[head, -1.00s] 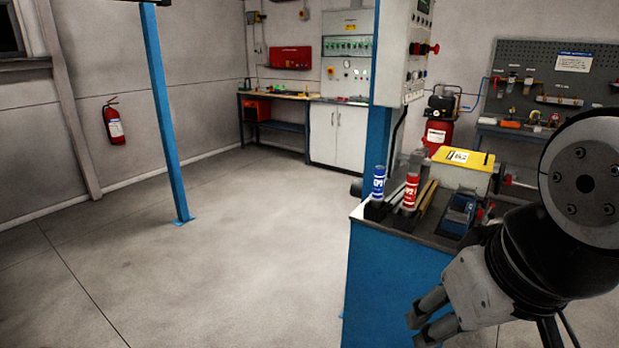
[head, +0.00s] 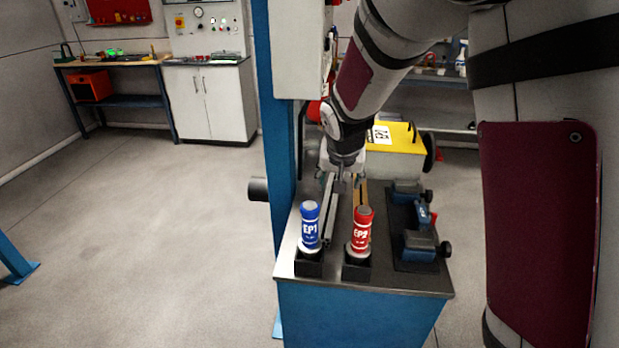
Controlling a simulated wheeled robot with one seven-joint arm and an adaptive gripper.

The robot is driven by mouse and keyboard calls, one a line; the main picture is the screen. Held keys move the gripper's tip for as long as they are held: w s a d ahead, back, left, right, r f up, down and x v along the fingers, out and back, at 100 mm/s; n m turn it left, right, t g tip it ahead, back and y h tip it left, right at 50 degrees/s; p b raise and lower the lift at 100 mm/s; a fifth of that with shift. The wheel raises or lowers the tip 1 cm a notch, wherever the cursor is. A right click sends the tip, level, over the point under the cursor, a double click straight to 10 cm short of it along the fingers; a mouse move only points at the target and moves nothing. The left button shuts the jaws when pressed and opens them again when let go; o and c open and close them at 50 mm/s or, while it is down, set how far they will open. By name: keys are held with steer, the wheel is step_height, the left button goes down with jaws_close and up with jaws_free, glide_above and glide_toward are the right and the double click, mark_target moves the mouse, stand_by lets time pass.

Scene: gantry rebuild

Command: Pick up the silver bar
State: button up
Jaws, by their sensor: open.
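The silver bar (head: 329,210) lies lengthwise on the grey top of the blue bench, behind and between the blue EP1 tube and the red EP2 tube. My gripper (head: 345,182) points down over the far part of the bench top, close to the far end of the bar. It is open. I cannot tell whether its fingers touch the bar or straddle it, because they are small and partly hidden.
The blue EP1 tube (head: 310,226) and red EP2 tube (head: 361,229) stand in black holders at the bench's front. A brass-coloured bar (head: 361,196) lies right of the silver one. A blue vise (head: 416,222) is at right, a yellow box (head: 395,138) behind. A blue post (head: 283,170) rises at left.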

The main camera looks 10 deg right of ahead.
mark_target(330, 202)
steer(key=x, duration=0.6)
steer(key=w+a+x, duration=0.1)
steer(key=x, duration=1.1)
steer(key=shift+w+a+r, duration=0.1)
steer(key=shift+w+a, duration=0.1)
steer(key=shift+w, duration=0.3)
steer(key=shift+r, duration=0.1)
jaws_close()
